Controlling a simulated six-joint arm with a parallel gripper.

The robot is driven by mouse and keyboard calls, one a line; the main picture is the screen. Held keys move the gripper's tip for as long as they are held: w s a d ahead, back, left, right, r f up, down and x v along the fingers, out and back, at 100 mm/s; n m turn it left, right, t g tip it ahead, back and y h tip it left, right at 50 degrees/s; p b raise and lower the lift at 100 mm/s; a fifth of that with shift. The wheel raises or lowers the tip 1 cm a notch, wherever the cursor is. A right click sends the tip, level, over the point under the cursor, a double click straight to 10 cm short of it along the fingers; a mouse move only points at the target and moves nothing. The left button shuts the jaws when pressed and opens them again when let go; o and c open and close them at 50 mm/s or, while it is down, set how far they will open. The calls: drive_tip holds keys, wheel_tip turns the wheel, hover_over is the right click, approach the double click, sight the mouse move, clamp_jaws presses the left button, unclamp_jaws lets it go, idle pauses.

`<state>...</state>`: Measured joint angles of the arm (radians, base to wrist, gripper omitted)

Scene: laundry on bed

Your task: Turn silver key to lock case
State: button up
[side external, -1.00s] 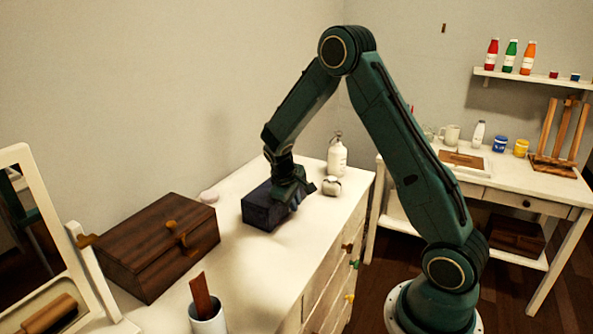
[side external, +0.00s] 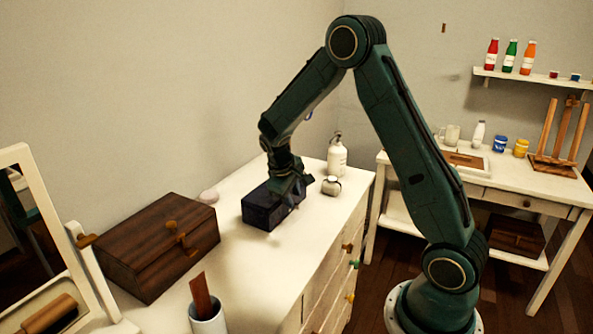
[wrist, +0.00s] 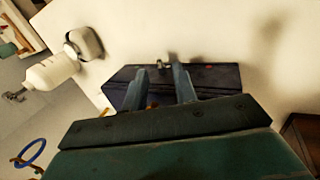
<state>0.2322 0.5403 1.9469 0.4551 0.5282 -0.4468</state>
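The dark blue case (side external: 262,212) sits on the white dresser top. In the wrist view the case (wrist: 215,78) lies below and beyond my fingers. A small silvery piece, apparently the key (wrist: 161,64), shows at the far edge of the case, between and just past my fingertips. The key cannot be made out in the side view. My gripper (wrist: 160,72) is open, with a clear gap between its two fingers. In the side view my gripper (side external: 291,186) is right over the case. I cannot tell whether a finger touches the key.
The dresser top (side external: 245,260) before the case is clear.

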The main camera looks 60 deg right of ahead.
drive_tip(key=v, duration=1)
drive_tip(key=shift+r, duration=0.3)
drive_tip(key=shift+s, duration=0.1)
drive_tip(key=shift+s+f+n+t, duration=0.15)
drive_tip(key=shift+s+f+t, duration=0.05)
drive_tip(key=shift+s+t, duration=0.7)
drive_tip(key=shift+s+f+n+t, duration=0.1)
drive_tip(key=shift+s+f+t, duration=0.1)
drive_tip(key=shift+s+t, duration=0.65)
drive_tip(key=shift+s+f+n+t, duration=0.2)
drive_tip(key=shift+s+t, duration=0.45)
drive_tip(key=shift+s, duration=0.5)
drive_tip(key=shift+d+f, duration=0.1)
drive_tip(key=shift+f, duration=0.05)
drive_tip(key=shift+x, duration=6.75)
